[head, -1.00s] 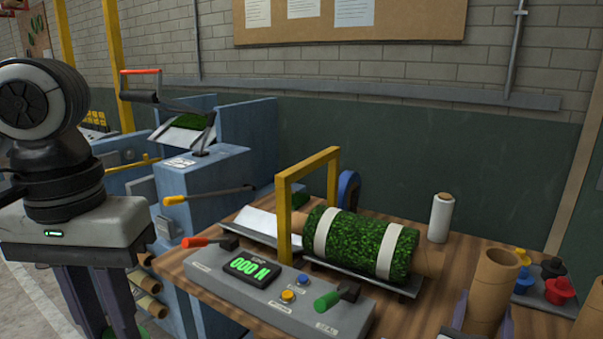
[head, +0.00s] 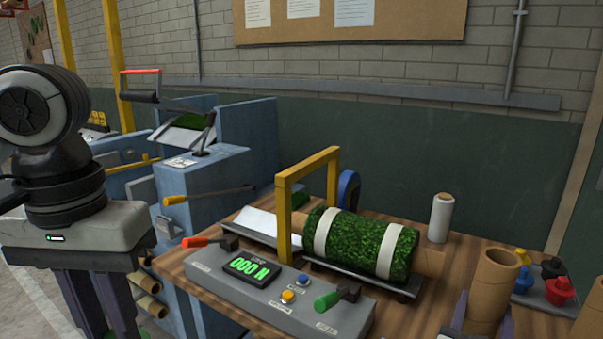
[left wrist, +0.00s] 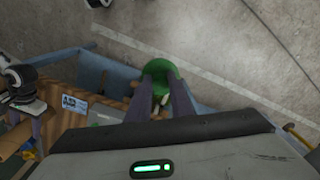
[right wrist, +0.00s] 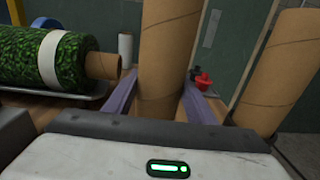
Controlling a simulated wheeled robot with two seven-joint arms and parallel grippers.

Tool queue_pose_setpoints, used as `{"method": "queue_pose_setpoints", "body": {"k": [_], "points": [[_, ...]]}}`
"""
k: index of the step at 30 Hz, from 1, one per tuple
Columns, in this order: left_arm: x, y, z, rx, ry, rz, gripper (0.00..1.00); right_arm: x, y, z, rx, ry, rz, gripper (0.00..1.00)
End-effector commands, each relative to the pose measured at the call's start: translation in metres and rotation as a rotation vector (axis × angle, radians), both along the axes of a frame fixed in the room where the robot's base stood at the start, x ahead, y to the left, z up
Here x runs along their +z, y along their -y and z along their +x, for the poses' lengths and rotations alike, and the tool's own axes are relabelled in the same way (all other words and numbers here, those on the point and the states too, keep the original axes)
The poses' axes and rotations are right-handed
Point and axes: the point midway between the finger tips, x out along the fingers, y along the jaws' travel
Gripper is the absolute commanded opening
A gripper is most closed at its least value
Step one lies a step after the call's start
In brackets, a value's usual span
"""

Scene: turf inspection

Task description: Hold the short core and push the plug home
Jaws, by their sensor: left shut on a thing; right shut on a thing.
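A short cardboard core (head: 488,290) stands upright at the bench's right front. My right gripper (head: 482,312) is shut on it, one finger on each side. In the right wrist view the core (right wrist: 168,60) rises between the fingers (right wrist: 160,100). My left gripper (left wrist: 160,88) is well to the left, off the bench, with its fingers pointing down. It is shut on a round green thing, seemingly the plug (left wrist: 163,72), over the concrete floor. In the head view the left fingers (head: 105,310) run toward the lower frame edge. The plug is far apart from the core.
Coloured plugs (head: 560,287) sit on a small stand right of the core. A second core (right wrist: 280,65) stands further right. A turf roll (head: 360,243) lies on a cradle behind the control box (head: 280,295). A white roll (head: 441,217) stands behind. A blue machine (head: 205,205) is left.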

Motion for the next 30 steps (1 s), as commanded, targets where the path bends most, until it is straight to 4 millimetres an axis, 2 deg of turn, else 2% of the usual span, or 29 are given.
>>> {"method": "queue_pose_setpoints", "body": {"k": [11,12,15,25,30], "points": [[0.0,0.0,0.0,0.0,0.001,-0.001,0.0,-0.001,0.0,0.0,0.0,-0.001,0.0,0.22],[0.0,0.0,0.0,0.0,0.001,-0.001,0.0,-0.001,0.0,0.0,0.0,-0.001,0.0,0.57],[0.0,0.0,0.0,0.0,0.001,-0.001,0.0,-0.001,0.0,0.0,0.0,-0.001,0.0,0.72],[0.0,0.0,0.0,0.001,0.001,-0.001,0.0,0.0,-0.002,-0.002,0.001,-0.001,0.001,0.72],[0.0,0.0,0.0,0.001,0.001,-0.001,0.0,-0.001,-0.015,-0.021,0.003,-0.002,0.004,0.72]]}}
